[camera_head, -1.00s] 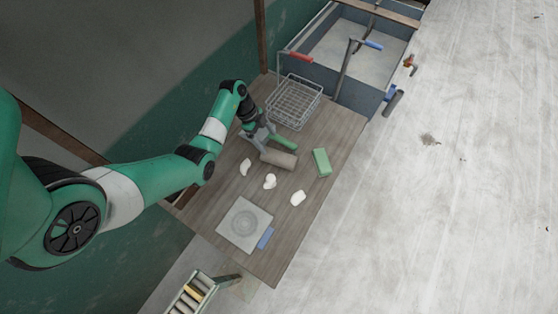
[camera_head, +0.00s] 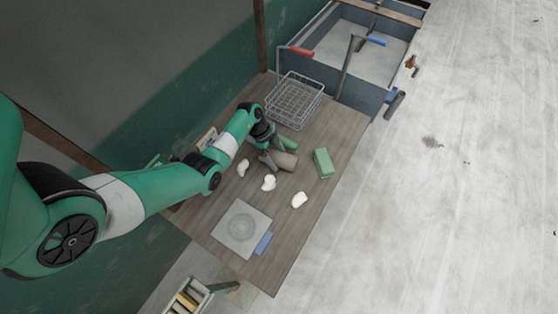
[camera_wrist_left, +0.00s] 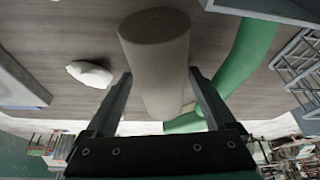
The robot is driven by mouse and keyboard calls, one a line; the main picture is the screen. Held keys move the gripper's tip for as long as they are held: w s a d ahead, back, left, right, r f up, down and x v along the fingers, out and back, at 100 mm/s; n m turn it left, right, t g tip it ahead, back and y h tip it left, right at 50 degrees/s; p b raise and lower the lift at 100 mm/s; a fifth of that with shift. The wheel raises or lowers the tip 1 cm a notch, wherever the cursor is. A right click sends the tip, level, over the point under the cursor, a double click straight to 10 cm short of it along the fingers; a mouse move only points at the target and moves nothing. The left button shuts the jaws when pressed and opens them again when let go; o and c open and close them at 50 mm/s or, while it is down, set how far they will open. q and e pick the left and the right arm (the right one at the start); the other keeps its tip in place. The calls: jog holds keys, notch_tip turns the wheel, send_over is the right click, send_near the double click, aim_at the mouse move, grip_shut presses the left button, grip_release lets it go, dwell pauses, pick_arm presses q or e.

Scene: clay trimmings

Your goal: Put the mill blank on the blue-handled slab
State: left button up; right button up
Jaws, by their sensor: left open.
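My right gripper is not in view.
White lumps (camera_head: 269,182) lie between cylinder and slab. A green block (camera_head: 323,163) is to the right. A wire basket (camera_head: 295,100) stands behind, before a grey basin (camera_head: 350,45). A green curved object (camera_wrist_left: 245,55) is beside the cylinder in the wrist view.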

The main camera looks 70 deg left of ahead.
pick_arm(q)
jog(key=shift+w+d+f, duration=0.15)
jog(key=shift+f, duration=0.55)
jog(key=shift+r, duration=0.1)
grip_shut()
